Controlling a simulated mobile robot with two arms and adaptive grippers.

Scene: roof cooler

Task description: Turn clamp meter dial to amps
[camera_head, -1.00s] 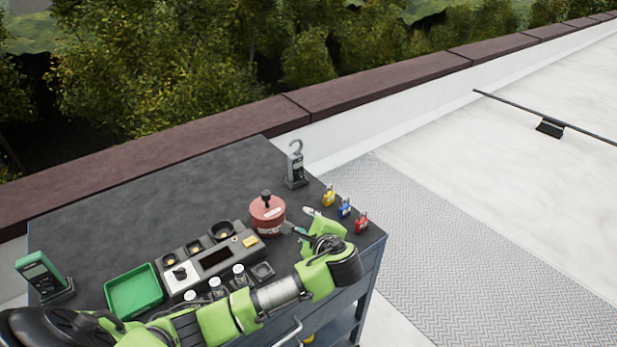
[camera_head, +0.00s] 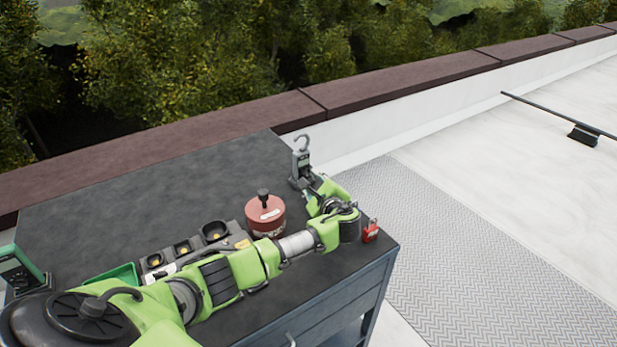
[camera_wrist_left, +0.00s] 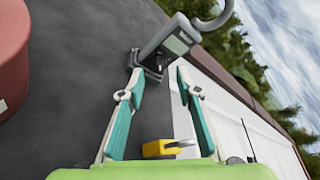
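The clamp meter (camera_head: 302,164) is grey with a hooked jaw on top and stands upright in a small dark holder at the cart's far right corner. In the left wrist view the clamp meter (camera_wrist_left: 172,46) shows tilted, with its screen and curved jaw. Its dial cannot be made out. My left gripper (camera_head: 313,190) is close in front of the meter. In the left wrist view the left gripper (camera_wrist_left: 159,72) is open, its two teal-lined fingers apart with nothing held between them, pointing at the meter's lower part and holder. My right gripper is not in view.
A red round canister (camera_head: 265,215) stands left of my left forearm. A red padlock (camera_head: 370,231) sits near the cart's right edge; a yellow padlock (camera_wrist_left: 160,148) lies below the fingers. A green tray (camera_head: 115,275) and green meter (camera_head: 20,270) are at left. The cart's back is clear.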

